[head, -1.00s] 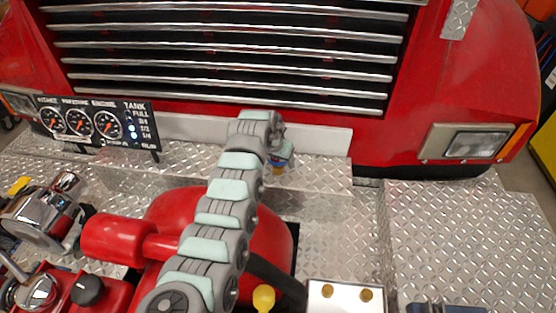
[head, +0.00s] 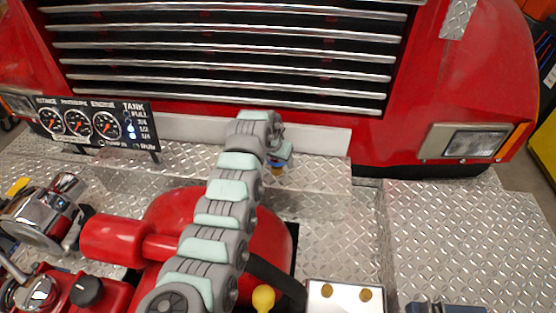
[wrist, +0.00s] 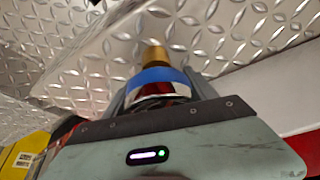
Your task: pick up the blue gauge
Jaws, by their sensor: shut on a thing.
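The blue gauge (wrist: 162,76) shows in the wrist view as a blue band with a brass stem pointing away from me. A red and chrome part lies on its near side. My gripper (wrist: 160,92) is shut on it, one finger at each side. In the head view my gripper (head: 279,160) is small and partly hidden by my arm, in front of the white bumper strip. A bit of the blue gauge (head: 278,165) and its brass end show just below it. I cannot tell how far it is above the diamond plate.
Diamond plate (head: 330,225) covers the bumper, with a recess beside the red pump body (head: 270,235). A dial panel (head: 95,122) stands at left. A white block with brass fittings (head: 345,295) is at the bottom. The plate at right (head: 460,230) is mostly clear.

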